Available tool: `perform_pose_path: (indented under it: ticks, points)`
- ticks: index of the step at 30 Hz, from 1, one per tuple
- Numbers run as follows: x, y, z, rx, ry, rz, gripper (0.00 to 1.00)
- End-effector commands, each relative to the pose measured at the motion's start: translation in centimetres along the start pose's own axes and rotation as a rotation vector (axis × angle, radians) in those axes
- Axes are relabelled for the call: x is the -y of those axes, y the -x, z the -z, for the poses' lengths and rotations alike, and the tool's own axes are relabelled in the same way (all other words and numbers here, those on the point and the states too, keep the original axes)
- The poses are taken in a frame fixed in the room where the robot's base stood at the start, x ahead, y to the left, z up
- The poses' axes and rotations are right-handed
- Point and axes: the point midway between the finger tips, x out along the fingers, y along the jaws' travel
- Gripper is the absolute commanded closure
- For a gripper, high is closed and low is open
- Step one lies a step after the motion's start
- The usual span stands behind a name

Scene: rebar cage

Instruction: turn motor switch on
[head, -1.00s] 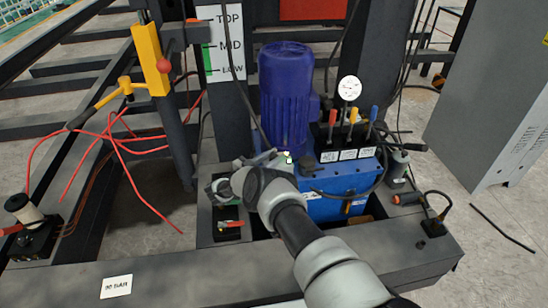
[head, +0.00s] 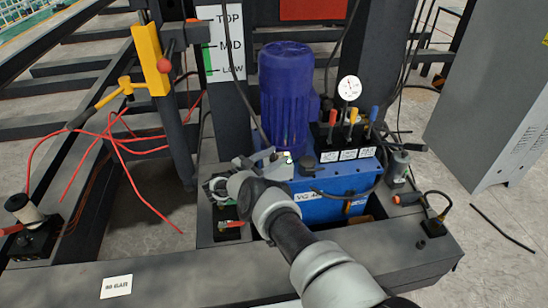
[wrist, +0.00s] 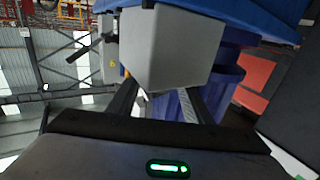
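The blue motor (head: 287,95) stands upright on the blue power unit (head: 322,190). My gripper (head: 263,158) is low beside the motor's left front, partly hidden by my wrist. In the wrist view my gripper (wrist: 163,100) has two dark fingers apart, with a grey box (wrist: 172,48) close ahead, overlapping the gap between them. I cannot tell whether the fingers touch it. Blue ribbed motor casing (wrist: 222,75) shows behind. A dark unit with green and red parts (head: 229,225) sits below my wrist, partly covered. No clearly marked motor switch is readable.
Red, yellow and blue levers (head: 352,118) and a gauge (head: 349,88) stand right of the motor. A yellow post (head: 151,60) and red hoses (head: 112,140) are at left. A grey cabinet (head: 497,100) stands right. Dark frame beams surround the unit.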

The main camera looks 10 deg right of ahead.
Motion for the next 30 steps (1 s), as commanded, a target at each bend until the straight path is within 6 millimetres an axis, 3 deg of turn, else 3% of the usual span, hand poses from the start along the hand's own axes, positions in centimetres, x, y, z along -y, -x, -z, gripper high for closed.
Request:
perform_pose_path:
  ticks: [6, 11, 24, 30]
  points:
    - [0.0, 0.2, 0.0, 0.000, 0.000, 0.001, 0.54]
    - [0.1, 2.0, 0.1, 0.001, 0.000, 0.002, 0.54]
    - [0.1, 12.5, 0.0, 0.001, 0.000, 0.003, 0.54]
    - [0.0, 15.9, -0.1, 0.000, -0.001, 0.002, 0.54]
